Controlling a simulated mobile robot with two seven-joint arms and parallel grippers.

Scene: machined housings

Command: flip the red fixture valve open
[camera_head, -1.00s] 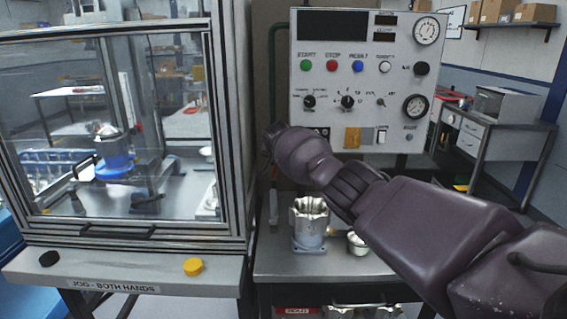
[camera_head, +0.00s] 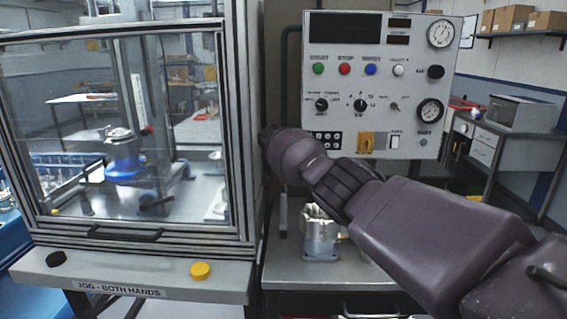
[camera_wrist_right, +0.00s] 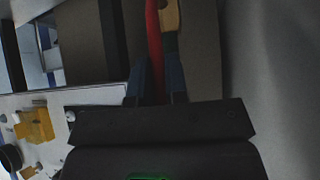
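In the right wrist view, a long, narrow red lever (camera_wrist_right: 154,40), which looks like the fixture valve's handle, runs down between the two dark fingers of my right gripper (camera_wrist_right: 157,82). The fingers sit close on both sides of it, and the red fills the narrow gap. A brass-coloured part (camera_wrist_right: 170,14) shows beside the lever's upper end. In the head view my right arm reaches from the lower right to the edge of the glazed cabinet (camera_head: 245,130); its fingers and the valve are hidden there. My left gripper is not in view.
A control panel (camera_head: 380,60) with buttons, knobs and gauges stands behind my right arm. A machined metal housing (camera_head: 320,240) stands on the bench (camera_head: 290,272) below it. A yellow button (camera_head: 200,271) and a black button (camera_head: 56,259) are on the cabinet's front shelf.

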